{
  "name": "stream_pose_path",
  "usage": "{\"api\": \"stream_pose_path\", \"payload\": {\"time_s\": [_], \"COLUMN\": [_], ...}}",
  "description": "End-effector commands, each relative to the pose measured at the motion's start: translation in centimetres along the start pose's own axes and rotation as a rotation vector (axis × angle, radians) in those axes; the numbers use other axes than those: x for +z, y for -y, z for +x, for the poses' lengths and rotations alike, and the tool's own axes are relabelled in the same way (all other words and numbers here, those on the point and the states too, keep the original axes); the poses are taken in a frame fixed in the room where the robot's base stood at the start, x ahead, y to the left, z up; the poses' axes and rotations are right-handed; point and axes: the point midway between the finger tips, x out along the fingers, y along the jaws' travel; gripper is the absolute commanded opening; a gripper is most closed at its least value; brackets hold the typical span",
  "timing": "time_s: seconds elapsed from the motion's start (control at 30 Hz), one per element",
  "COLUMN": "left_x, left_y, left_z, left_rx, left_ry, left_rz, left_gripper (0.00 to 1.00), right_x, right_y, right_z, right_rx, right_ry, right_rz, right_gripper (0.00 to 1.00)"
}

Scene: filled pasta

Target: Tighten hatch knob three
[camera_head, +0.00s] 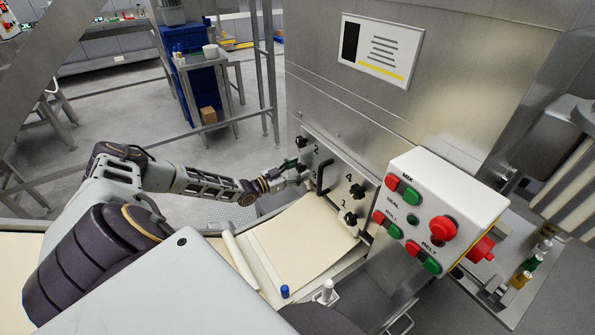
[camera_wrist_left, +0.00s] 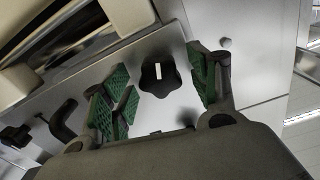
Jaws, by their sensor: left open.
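The hatch panel (camera_head: 335,188) stands upright on the steel machine, with black knobs by the labels 2, 4 and 1. My left gripper (camera_head: 301,175) is at its lower left corner and hides the knob there, apparently knob three. In the left wrist view, a black lobed knob (camera_wrist_left: 158,78) with a white mark sits between the green-padded fingers of my left gripper (camera_wrist_left: 160,88). The fingers are open, with a gap on both sides of the knob. No number shows beside it. My right gripper is out of view.
A black hatch handle (camera_head: 321,178) stands out right of my left gripper. A control box (camera_head: 440,205) with red and green buttons is further right. A pasta sheet (camera_head: 300,245) lies on the belt below the hatch. A blue-capped peg (camera_head: 285,291) stands near the front.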

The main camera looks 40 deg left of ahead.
Motion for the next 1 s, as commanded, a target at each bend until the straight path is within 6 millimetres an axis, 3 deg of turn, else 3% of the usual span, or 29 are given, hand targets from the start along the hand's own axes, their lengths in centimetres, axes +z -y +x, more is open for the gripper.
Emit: {"api": "stream_pose_path", "payload": {"time_s": [0.2, 0.53, 1.0], "left_x": [0.00, -0.01, -0.11], "left_y": [0.01, 0.03, 0.05], "left_z": [-0.01, -0.02, 0.00], "left_rx": [0.000, 0.000, -0.001], "left_ry": [0.000, 0.000, -0.001], "left_rz": [0.000, 0.001, 0.025], "left_gripper": [0.57, 0.15, 0.14], "right_x": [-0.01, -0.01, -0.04], "right_y": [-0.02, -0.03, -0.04], "right_z": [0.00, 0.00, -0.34], "right_rx": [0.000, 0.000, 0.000], "right_ry": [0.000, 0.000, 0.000], "right_rz": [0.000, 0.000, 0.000], "right_gripper": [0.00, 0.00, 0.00]}}
